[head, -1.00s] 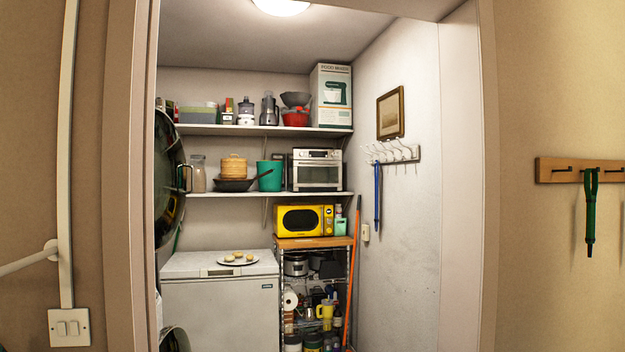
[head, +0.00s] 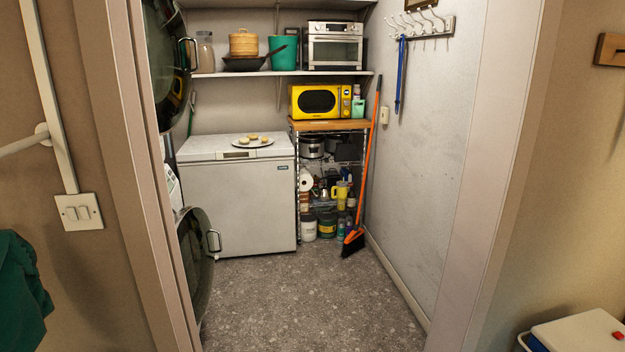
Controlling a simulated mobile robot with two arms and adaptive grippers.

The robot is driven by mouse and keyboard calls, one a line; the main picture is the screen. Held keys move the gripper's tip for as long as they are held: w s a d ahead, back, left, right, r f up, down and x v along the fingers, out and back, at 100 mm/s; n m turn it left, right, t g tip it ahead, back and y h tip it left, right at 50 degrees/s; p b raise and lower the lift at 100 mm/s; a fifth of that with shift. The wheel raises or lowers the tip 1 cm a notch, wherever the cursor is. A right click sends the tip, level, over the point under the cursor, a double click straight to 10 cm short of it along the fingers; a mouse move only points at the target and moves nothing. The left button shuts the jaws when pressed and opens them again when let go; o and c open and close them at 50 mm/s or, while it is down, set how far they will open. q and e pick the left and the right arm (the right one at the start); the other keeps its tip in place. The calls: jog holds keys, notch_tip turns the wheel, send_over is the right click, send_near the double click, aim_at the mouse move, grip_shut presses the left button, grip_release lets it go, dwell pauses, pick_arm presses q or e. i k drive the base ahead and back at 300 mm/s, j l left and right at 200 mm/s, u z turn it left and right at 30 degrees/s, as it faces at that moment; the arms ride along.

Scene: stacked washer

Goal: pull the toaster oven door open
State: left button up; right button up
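The toaster oven (head: 336,46) is silver with a dark glass front. It stands on the middle wall shelf at the back of the small room, right of a green bin. Its door (head: 336,52) appears shut, with a handle bar along the top of the glass. It is well away from me, beyond the doorway. Neither of my grippers is in the head view.
The doorway frame (head: 165,200) is close on the left. Open round appliance doors (head: 198,262) jut in at left. A white chest freezer (head: 238,205), yellow microwave (head: 319,101) and orange broom (head: 362,180) stand at the back. The speckled floor (head: 300,300) is clear.

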aim_at(337, 50)
jog(key=i+z, duration=0.15)
jog(key=i, duration=2.35)
